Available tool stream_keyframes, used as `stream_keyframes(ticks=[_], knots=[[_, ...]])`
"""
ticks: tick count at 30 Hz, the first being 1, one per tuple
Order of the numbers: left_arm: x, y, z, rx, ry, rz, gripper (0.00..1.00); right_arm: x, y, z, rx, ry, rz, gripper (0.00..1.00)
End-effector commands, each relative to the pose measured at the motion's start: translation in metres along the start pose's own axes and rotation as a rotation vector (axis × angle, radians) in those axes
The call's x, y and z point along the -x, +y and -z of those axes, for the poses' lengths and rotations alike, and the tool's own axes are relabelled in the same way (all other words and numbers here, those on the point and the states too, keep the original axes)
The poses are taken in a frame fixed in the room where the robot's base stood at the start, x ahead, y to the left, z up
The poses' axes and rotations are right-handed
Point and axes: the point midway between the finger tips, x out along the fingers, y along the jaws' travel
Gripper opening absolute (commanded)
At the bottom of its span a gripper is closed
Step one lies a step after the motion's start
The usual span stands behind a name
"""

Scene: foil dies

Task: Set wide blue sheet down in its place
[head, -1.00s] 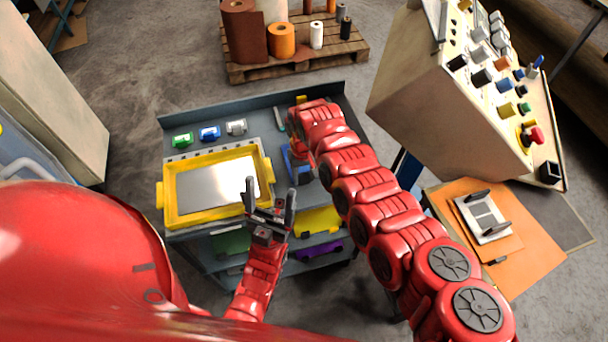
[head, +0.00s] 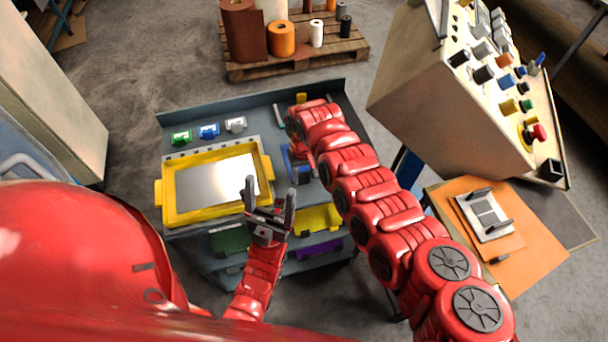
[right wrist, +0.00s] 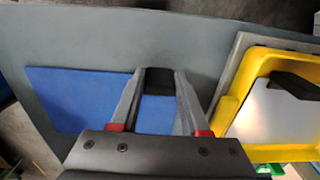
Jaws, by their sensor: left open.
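The wide blue sheet (right wrist: 80,98) shows flat over the grey tabletop in the right wrist view, partly hidden by my right gripper (right wrist: 160,88). The two fingers close on a dark block over the sheet, apparently its grip. In the head view the sheet (head: 287,158) lies right of the yellow frame, mostly behind my right arm. I cannot tell whether it touches the tabletop. My left gripper (head: 268,196) is open and empty, in front of the yellow frame's right corner.
The yellow frame (head: 168,198) with a shiny plate sits on the grey cart (head: 335,92). Small green, blue and grey pieces (head: 209,131) line its back. A lower shelf holds green, yellow (head: 318,219) and purple pieces. A control console (head: 440,95) stands right.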

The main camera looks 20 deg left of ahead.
Motion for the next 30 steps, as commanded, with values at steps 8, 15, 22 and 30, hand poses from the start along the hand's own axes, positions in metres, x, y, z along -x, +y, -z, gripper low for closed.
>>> stream_keyframes(ticks=[8,15,22,30], knots=[[0.0,0.0,0.0,0.0,0.0,0.0,0.79,0.001,0.0,0.0,0.0,0.0,0.0,0.8],[0.0,0.0,0.0,0.0,0.0,0.0,0.79,0.001,0.0,0.0,0.0,0.0,0.0,0.8],[0.004,0.0,-0.001,0.0,0.0,0.0,0.79,0.025,0.001,0.002,-0.002,0.007,0.002,0.8],[0.028,0.001,-0.005,0.0,0.0,0.0,0.79,0.086,0.001,0.002,-0.001,0.01,0.0,0.8]])
